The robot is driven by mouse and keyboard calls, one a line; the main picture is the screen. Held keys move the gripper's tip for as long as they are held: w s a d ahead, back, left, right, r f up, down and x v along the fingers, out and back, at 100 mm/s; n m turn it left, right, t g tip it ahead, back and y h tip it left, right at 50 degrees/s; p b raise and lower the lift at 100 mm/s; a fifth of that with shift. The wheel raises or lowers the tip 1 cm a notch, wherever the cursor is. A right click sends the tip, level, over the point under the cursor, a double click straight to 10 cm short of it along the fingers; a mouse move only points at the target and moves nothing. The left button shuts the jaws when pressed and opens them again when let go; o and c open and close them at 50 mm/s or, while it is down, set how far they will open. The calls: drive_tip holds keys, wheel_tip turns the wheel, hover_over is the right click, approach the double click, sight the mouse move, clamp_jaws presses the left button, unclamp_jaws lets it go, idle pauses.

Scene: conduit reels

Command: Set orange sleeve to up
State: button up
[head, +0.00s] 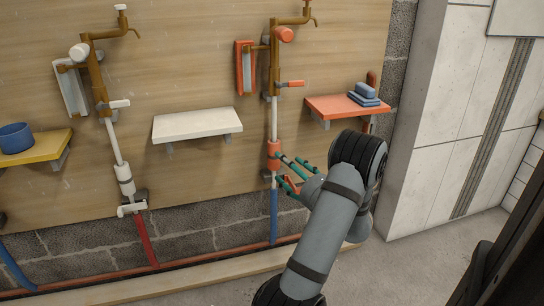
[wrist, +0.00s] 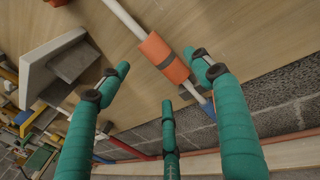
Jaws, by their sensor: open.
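The orange sleeve (head: 273,154) is a short cylinder around the thin white conduit (head: 273,118), low on the right-hand assembly and just above the blue pipe (head: 274,215). The sleeve also shows in the wrist view (wrist: 163,58), ahead of the fingers, with the conduit slanting across the picture. My gripper (head: 290,168) has teal fingers, spread open and empty, just right of the sleeve in the head view. In the wrist view the fingers are apart with the sleeve seen between and beyond their tips. I cannot tell whether any finger touches it.
An orange shelf (head: 335,107) with blue items (head: 364,97) is right of the conduit; a white shelf (head: 196,123) is left. An orange lever (head: 291,84) sticks out above. A similar assembly with a white sleeve (head: 125,178) stands further left. A wooden ledge (head: 180,279) runs below.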

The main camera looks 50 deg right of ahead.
sight(275, 157)
drive_tip(key=b+x, duration=0.2)
drive_tip(key=x, duration=0.7)
drive_tip(key=shift+a, duration=0.15)
drive_tip(key=shift+c, duration=0.2)
drive_tip(key=c, duration=1.5)
clamp_jaws()
